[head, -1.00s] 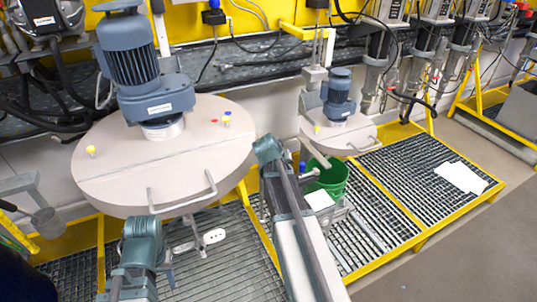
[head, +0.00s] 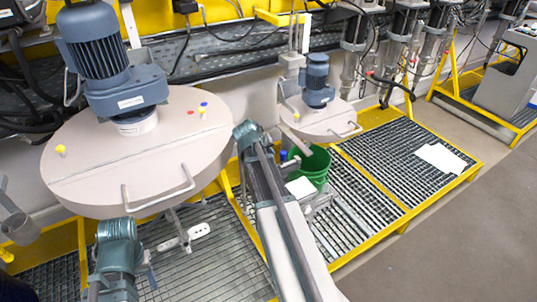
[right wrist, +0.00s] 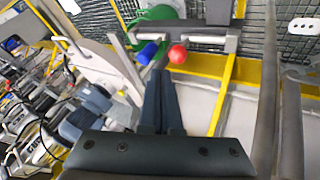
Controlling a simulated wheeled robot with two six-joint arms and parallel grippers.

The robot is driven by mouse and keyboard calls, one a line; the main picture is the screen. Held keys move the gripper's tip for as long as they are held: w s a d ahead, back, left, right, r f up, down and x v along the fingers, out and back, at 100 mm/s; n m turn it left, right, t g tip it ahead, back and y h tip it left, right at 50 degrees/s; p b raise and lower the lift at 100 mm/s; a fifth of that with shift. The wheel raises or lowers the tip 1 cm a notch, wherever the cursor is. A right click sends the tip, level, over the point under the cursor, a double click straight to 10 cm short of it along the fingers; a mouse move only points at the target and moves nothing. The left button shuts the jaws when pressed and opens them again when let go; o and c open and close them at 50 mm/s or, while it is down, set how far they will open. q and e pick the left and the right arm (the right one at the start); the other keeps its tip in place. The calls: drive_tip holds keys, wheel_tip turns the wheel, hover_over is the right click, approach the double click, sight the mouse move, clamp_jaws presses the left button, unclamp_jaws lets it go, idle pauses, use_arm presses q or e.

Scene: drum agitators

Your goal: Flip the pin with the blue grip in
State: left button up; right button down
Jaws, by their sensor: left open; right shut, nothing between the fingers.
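A blue grip (right wrist: 147,53) shows in the right wrist view beside a red ball-shaped grip (right wrist: 177,54). A blue thing (head: 283,156) beside the green bucket shows in the head view. In the head view my right arm (head: 247,133) reaches beside the large lid. My left gripper (head: 118,240) is open in front of that lid; its fingertips are unclear.
A large motor (head: 125,88) stands on the large lid, which has a front handle. A smaller drum lid (head: 325,122) with its motor is behind the green bucket (head: 314,165). Grating with yellow edges lies below; white paper (head: 440,158) lies at right.

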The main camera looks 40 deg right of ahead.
drive_tip(key=b+x, duration=0.5)
drive_tip(key=x, duration=0.2)
drive_tip(key=shift+f, duration=0.25)
use_arm(q)
wheel_tip(320, 180, down, 6)
drive_tip(key=shift+r, duration=0.1)
use_arm(e)
drive_tip(key=shift+d, duration=0.1)
hover_over(288, 164)
drive_tip(key=shift+w, duration=0.15)
use_arm(q)
drive_tip(key=shift+a, duration=0.1)
use_arm(e)
drive_tip(key=shift+r, duration=0.2)
drive_tip(key=shift+a+r+p, duration=0.2)
drive_tip(key=shift+r+p, duration=0.2)
drive_tip(key=shift+p, duration=0.15)
use_arm(q)
wheel_tip(288, 164, up, 8)
drive_tip(key=a+p, duration=0.1)
drive_tip(key=p, duration=0.5)
drive_tip(key=shift+w+a+p, duration=0.35)
drive_tip(key=shift+a, duration=0.05)
use_arm(e)
drive_tip(key=v, duration=0.9)
drive_tip(key=shift+a, duration=0.25)
